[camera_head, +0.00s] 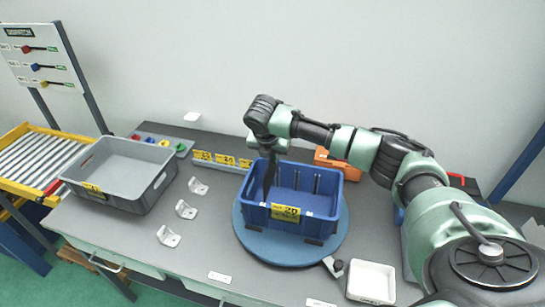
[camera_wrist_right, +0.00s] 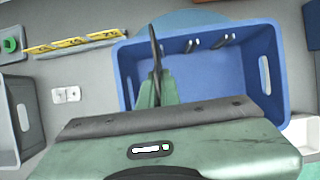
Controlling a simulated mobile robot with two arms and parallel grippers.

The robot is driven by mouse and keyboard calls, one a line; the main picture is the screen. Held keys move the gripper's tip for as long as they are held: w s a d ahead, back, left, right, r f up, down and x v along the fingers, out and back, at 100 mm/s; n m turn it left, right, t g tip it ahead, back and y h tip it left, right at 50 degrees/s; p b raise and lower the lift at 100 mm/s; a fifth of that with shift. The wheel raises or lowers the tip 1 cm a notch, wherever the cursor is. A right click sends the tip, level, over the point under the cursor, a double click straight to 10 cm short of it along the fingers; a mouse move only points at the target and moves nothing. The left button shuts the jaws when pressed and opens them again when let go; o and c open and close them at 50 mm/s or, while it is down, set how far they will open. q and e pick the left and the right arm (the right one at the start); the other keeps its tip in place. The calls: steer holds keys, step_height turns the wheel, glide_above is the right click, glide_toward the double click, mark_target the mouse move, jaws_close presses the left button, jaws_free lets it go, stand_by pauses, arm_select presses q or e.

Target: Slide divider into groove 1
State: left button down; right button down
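The blue box (camera_head: 319,221) stands on a round blue turntable (camera_head: 252,243), with a yellow label on its front. Vertical groove marks show on its inner wall. A thin dark divider (camera_head: 267,184) is seen nearly edge-on at the box's left part; it also shows in the right wrist view (camera_wrist_right: 154,50). My right gripper (camera_wrist_right: 157,88) is above the box and appears shut on the divider's upper edge. The divider's lower edge is hidden, so I cannot tell whether it sits in a groove. My left gripper is not in view.
A grey crate (camera_head: 148,159) stands on the left of the table. Several white brackets (camera_head: 185,209) lie between crate and turntable. A white tray (camera_head: 371,281) is at front right. Yellow labels (camera_head: 222,159) and an orange case (camera_head: 338,162) are behind the box.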

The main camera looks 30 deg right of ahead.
mark_target(270, 173)
steer(key=shift+f+b, duration=0.85)
steer(key=shift+f, duration=1.95)
steer(key=shift+f+b, duration=1.05)
steer(key=shift+f, duration=1.65)
steer(key=c, duration=2.1)
jaws_free()
steer(key=o, duration=0.5)
steer(key=shift+o, duration=0.2)
steer(key=b+v, duration=0.2)
steer(key=v, duration=0.5)
steer(key=shift+s+a+r, duration=0.1)
steer(key=shift+a+r, duration=0.05)
steer(key=shift+r, duration=0.15)
